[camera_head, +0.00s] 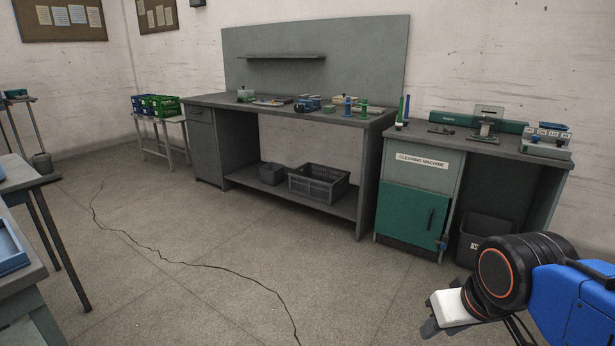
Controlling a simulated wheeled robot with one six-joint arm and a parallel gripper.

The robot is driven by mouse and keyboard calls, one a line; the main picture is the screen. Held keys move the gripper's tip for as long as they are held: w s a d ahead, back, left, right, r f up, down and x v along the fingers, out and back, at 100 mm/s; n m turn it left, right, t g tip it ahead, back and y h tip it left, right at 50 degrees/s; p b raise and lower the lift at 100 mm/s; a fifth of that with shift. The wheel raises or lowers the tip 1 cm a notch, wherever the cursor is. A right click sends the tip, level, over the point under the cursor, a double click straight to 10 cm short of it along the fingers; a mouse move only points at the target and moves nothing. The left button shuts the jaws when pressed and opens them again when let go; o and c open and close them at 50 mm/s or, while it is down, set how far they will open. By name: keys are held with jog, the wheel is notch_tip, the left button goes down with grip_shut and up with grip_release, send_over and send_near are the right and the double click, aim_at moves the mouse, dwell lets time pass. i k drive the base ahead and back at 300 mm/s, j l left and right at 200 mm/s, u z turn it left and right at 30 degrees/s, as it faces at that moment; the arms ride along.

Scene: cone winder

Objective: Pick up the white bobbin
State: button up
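I cannot make out a white bobbin anywhere in the head view. A blue bobbin-like piece (347,106) and a green one (363,108) stand upright near the right end of the long grey workbench (215,101). My gripper (432,325) is at the lower right, in front of the cleaning machine cabinet and well away from the bench tops. A white block shows at its end, and I cannot tell whether it is part of the gripper. The fingers are mostly hidden, so their opening is unclear.
The cleaning machine cabinet (412,212) has a green door; a dark bin (484,228) stands beside it. A grey crate (320,182) sits on the workbench's lower shelf. Green and blue crates (158,105) stand at the back left. Tables edge the left. The middle floor is clear.

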aim_at(398, 125)
jog(key=i+z, duration=0.2)
jog(key=i, duration=0.3)
jog(key=i+j+z, duration=0.2)
jog(key=i, duration=0.35)
jog(key=i+j+z, duration=0.2)
jog(key=i, duration=0.3)
jog(key=i+j+z, duration=0.2)
jog(key=i+j, duration=0.15)
jog(key=i, duration=0.1)
